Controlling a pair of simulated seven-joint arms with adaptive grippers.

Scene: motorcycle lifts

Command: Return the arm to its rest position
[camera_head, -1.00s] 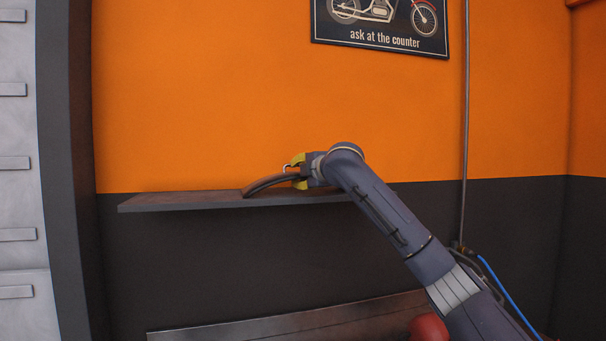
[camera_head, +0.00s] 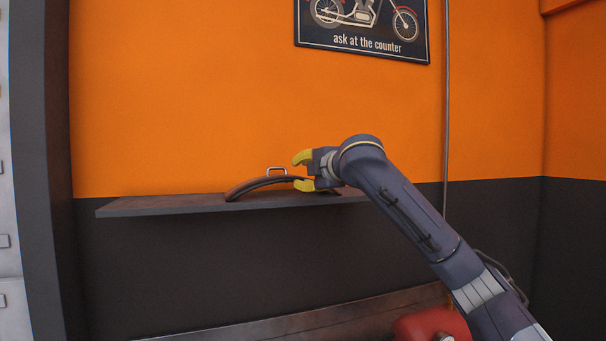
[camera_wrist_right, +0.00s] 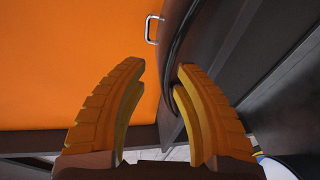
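My right gripper (camera_head: 303,171) is open and empty at the shelf, just right of a dark curved fender (camera_head: 262,183). The fender rests on the shelf (camera_head: 150,206) and arches up, with a small metal handle (camera_head: 277,170) on top. In the right wrist view, the yellow fingers (camera_wrist_right: 160,105) stand wide apart. The fender (camera_wrist_right: 182,45) lies beyond the right finger there, and the handle (camera_wrist_right: 153,28) shows at the top, clear of both fingers. Part of the fender's right end is hidden by the gripper. My left gripper is not in view.
An orange and dark grey wall stands behind the shelf. A poster (camera_head: 362,28) hangs above, and a vertical pipe (camera_head: 446,90) runs beside it. A red object (camera_head: 432,325) and a lower ledge (camera_head: 300,325) are at the bottom. The air above the shelf is free.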

